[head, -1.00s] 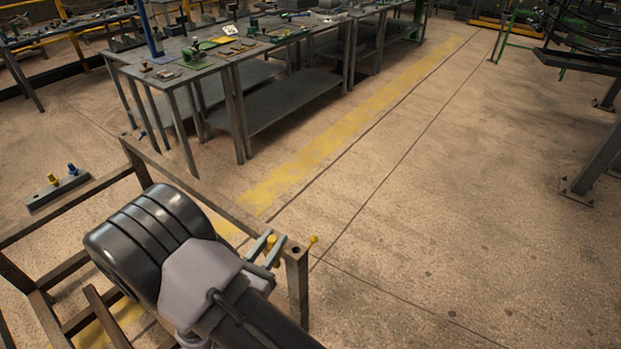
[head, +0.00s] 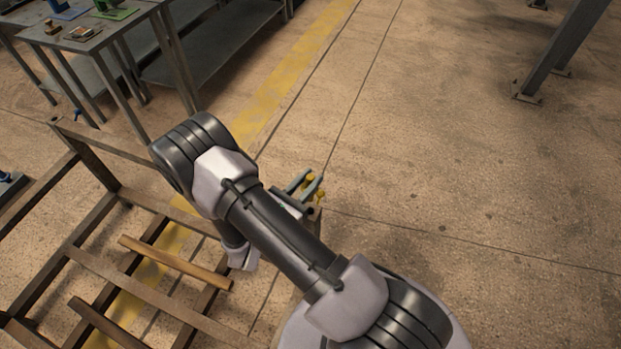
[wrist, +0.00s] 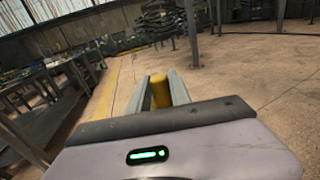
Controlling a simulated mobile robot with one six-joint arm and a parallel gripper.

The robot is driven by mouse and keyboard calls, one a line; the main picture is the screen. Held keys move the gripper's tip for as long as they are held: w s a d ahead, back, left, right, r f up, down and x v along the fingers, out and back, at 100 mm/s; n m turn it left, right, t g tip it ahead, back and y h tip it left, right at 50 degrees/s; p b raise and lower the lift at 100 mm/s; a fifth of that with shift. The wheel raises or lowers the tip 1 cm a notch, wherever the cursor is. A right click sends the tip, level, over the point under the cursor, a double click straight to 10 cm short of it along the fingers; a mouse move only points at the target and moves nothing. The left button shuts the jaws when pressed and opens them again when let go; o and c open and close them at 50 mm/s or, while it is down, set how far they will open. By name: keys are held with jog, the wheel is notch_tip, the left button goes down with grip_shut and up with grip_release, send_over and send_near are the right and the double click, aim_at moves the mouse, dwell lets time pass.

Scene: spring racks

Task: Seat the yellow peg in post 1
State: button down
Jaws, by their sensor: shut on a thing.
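My gripper (head: 312,179) is shut on the yellow peg (wrist: 160,91), which stands between its two grey fingers in the wrist view. In the head view the gripper is beside the top of the rack's near right corner post (head: 314,214). A second yellow piece (head: 320,195) shows close to that post top. The post is mostly hidden behind my arm, and no number is readable on it. I cannot tell whether the held peg touches the post. The peg's lower end is hidden.
The rusty open rack frame (head: 100,262) fills the lower left, with a loose-looking bar (head: 175,262) across it. A grey block with a blue peg (head: 8,180) is at the left edge. Work tables (head: 100,35) stand at the back left.

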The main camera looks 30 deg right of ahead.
jog(key=shift+w+f+b, duration=0.1)
jog(key=shift+f+b, duration=1.9)
jog(key=shift+f, duration=0.8)
jog(key=shift+f+b, duration=2.55)
jog(key=shift+f, duration=1)
jog(key=c, duration=1.1)
grip_release()
jog(key=p+v, duration=0.4)
jog(key=v, duration=1.3)
jog(key=shift+a+p, duration=0.2)
jog(key=shift+p, duration=0.1)
